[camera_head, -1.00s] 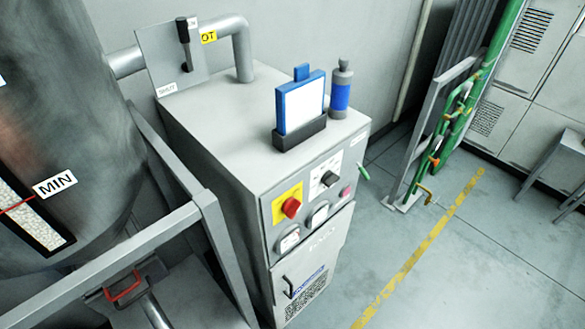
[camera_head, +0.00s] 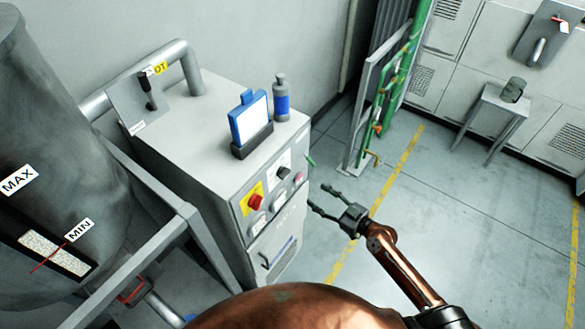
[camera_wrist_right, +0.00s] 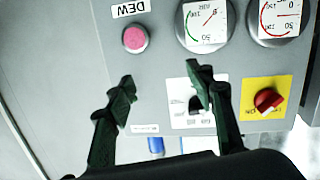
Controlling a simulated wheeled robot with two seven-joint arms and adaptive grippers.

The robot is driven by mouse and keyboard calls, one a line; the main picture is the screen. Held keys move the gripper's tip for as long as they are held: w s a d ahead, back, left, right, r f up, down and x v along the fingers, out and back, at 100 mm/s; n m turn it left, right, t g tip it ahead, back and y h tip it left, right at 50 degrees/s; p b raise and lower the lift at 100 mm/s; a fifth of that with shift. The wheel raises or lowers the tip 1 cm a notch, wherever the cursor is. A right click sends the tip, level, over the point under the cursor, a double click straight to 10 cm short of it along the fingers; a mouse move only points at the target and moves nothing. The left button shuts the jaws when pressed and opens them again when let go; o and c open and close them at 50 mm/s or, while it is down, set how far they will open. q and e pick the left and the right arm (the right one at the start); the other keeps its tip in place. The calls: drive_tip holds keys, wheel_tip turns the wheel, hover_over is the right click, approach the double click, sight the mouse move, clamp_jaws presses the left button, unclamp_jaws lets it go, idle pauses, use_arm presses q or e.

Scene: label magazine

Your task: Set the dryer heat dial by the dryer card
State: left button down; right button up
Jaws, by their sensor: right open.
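The dryer (camera_head: 190,140) is a grey cabinet with controls on its front. A small black dial (camera_head: 283,173) sits on a white plate there. In the right wrist view the black dial (camera_wrist_right: 195,105) is partly hidden behind one finger, and its setting cannot be read. A blue-framed card (camera_head: 249,120) with a white face stands in a black holder on top; its writing is not legible. My right gripper (camera_head: 317,197) is open and empty, just right of the panel. In the wrist view its fingers (camera_wrist_right: 160,75) spread before the panel, one near the dial. My left gripper is out of view.
A red knob (camera_wrist_right: 268,100) on a yellow plate, a pink button (camera_wrist_right: 136,39) and two gauges (camera_wrist_right: 207,22) share the panel. A blue-banded bottle (camera_head: 281,98) stands behind the card. A tank (camera_head: 60,130) and railing are left. Floor to the right is open.

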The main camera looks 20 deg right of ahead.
sight(284, 173)
drive_tip(key=s+a+r+n+y+p, duration=0.15)
drive_tip(key=a+r, duration=0.35)
drive_tip(key=r, duration=0.5)
use_arm(q)
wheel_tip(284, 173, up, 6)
drive_tip(key=p, duration=0.3)
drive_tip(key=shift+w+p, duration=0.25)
drive_tip(key=shift+p, duration=0.15)
use_arm(e)
drive_tip(key=x, duration=0.7)
drive_tip(key=shift+a+y, duration=0.25)
drive_tip(key=shift+y, duration=0.2)
drive_tip(key=shift+w+r+n, duration=0.1)
drive_tip(key=shift+r+n, duration=0.05)
drive_tip(key=shift+n, duration=0.1)
drive_tip(key=shift+d, duration=0.1)
drive_tip(key=c, duration=1.1)
